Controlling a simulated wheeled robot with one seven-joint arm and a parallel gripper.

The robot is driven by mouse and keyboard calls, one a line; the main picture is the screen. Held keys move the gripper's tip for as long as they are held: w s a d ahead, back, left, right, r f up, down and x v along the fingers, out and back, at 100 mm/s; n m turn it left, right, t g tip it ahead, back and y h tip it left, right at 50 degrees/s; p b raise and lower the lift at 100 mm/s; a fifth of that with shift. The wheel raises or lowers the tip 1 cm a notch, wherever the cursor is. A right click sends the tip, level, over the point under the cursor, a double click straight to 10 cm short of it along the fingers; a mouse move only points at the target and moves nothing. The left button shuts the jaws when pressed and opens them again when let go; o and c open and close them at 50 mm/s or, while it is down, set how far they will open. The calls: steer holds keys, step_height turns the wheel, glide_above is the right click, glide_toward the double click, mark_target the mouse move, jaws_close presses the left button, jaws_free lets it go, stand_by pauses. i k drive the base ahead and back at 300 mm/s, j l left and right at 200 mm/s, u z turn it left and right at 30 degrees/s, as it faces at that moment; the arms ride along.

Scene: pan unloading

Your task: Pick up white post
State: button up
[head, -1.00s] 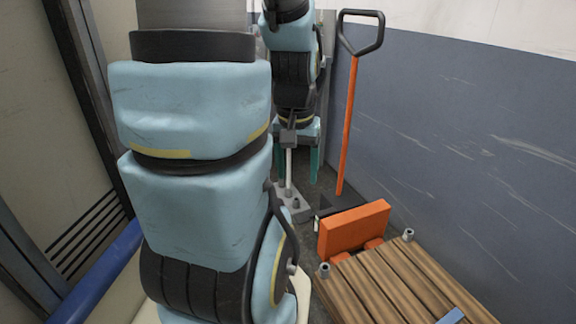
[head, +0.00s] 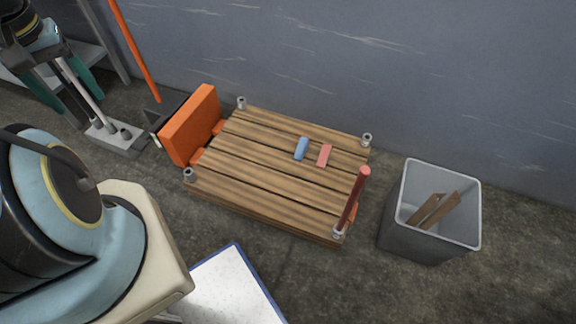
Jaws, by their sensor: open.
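The white post (head: 82,84) is at the left of the head view. It looks pale grey-white and stands in a grey rack (head: 117,139) on the floor, with short stubs beside it. My gripper (head: 80,104) is open above the rack, its two teal fingers on either side of the post with gaps visible. The post's top is hidden by the gripper body. I cannot tell how far the post lies between the fingers in depth.
A wooden pallet (head: 262,160) with corner sockets has a red post (head: 354,199) at its front right corner and blue and red blocks on top. An orange pallet jack (head: 190,125) is at its left end. A grey bin (head: 425,238) with wood pieces stands right.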

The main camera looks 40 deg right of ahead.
mark_target(60, 60)
steer(key=i+j+u, duration=0.35)
steer(key=i, duration=0.95)
steer(key=i+l+u, duration=0.1)
steer(key=i+u, duration=0.25)
steer(key=i, duration=0.9)
